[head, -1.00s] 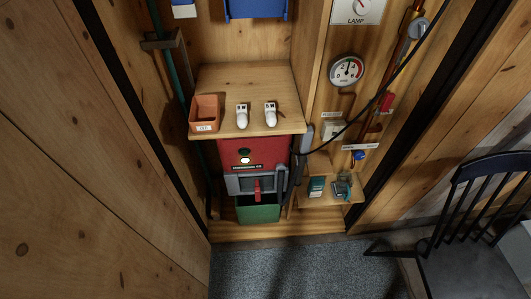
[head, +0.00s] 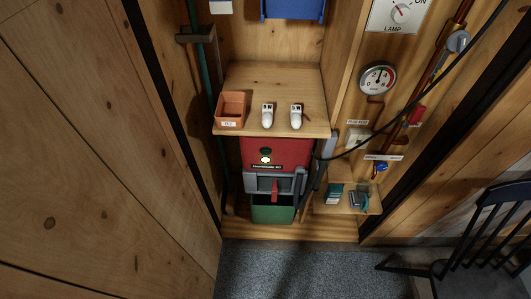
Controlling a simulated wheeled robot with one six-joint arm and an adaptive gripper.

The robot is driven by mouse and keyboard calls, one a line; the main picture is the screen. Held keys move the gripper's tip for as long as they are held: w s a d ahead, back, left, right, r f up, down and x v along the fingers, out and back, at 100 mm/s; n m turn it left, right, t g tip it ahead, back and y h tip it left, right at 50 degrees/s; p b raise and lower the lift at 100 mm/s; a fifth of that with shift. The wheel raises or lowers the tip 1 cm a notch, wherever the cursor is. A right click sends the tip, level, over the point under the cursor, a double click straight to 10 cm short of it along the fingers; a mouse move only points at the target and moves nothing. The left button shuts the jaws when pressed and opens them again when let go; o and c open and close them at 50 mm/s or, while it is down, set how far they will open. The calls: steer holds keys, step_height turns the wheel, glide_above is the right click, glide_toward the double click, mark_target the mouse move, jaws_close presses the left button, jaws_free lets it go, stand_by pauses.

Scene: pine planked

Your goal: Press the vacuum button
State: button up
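A red and grey vacuum unit (head: 290,153) with a green lower bin (head: 272,211) stands in the niche under a wooden shelf. On its red face are two round spots one above the other, a dark one (head: 265,151) and a pale lit-looking one (head: 265,160). A dark label strip lies just below them. I cannot tell from this view which spot is the button. A red handle (head: 275,188) sits on its grey front. My gripper is not in view.
The wooden shelf (head: 270,85) above holds an orange box (head: 231,107) and two white items. A black cable crosses to the right, near a gauge (head: 377,79) and pipes. A dark chair (head: 490,225) stands at lower right. Grey carpet (head: 290,270) in front is clear.

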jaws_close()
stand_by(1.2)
